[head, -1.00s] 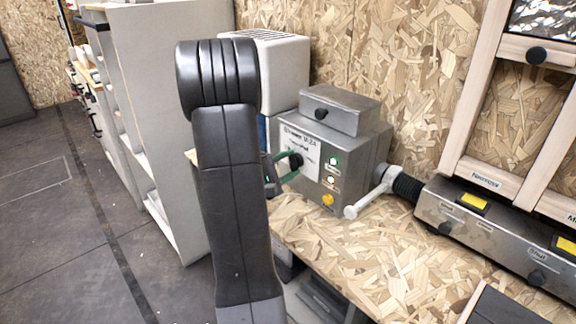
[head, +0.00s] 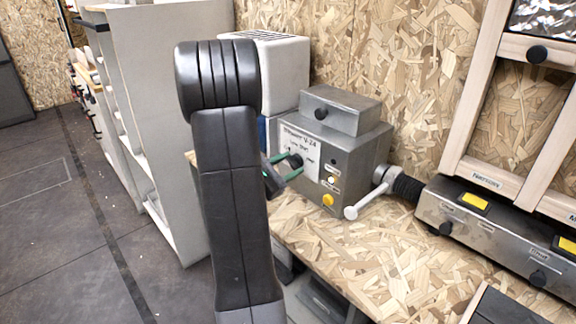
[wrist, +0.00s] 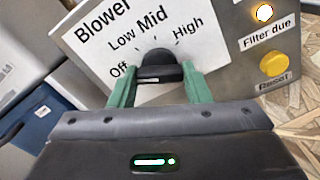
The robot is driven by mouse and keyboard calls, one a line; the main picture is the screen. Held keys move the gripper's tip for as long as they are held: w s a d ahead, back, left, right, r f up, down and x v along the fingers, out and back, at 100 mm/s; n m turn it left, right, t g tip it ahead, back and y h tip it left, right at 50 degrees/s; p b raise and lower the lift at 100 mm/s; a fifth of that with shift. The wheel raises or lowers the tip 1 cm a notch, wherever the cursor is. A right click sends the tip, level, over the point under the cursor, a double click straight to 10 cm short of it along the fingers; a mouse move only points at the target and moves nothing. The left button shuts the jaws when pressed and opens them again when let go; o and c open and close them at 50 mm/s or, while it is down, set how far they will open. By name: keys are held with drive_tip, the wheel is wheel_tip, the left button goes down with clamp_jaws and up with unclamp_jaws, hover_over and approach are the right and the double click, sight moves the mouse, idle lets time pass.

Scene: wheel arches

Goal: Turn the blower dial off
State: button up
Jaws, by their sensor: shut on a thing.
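The blower dial (wrist: 158,64) is a black knob on a white label marked Off, Low, Mid and High. My gripper (wrist: 160,86) is shut on it, with one green finger on each side in the wrist view. The knob's wide bar lies roughly level there, with Off near its left end; I cannot tell its exact pointer direction. In the head view the dial (head: 295,161) is on the front of the grey blower box, and my gripper (head: 284,170) reaches it from the left.
The grey box (head: 358,150) stands on a chipboard bench (head: 350,255). A yellow reset button (wrist: 274,63) and a lit filter lamp (wrist: 264,12) are right of the dial. A white-handled lever (head: 365,200) projects at the box's right. A pale cabinet (head: 165,100) stands left.

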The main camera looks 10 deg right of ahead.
drive_tip(key=shift+n, duration=0.5)
drive_tip(key=o, duration=1)
drive_tip(key=shift+a, duration=0.1)
drive_tip(key=v, duration=1.3)
drive_tip(key=shift+s+a, duration=0.25)
drive_tip(key=shift+a, duration=0.05)
drive_tip(key=shift+x, duration=6.95)
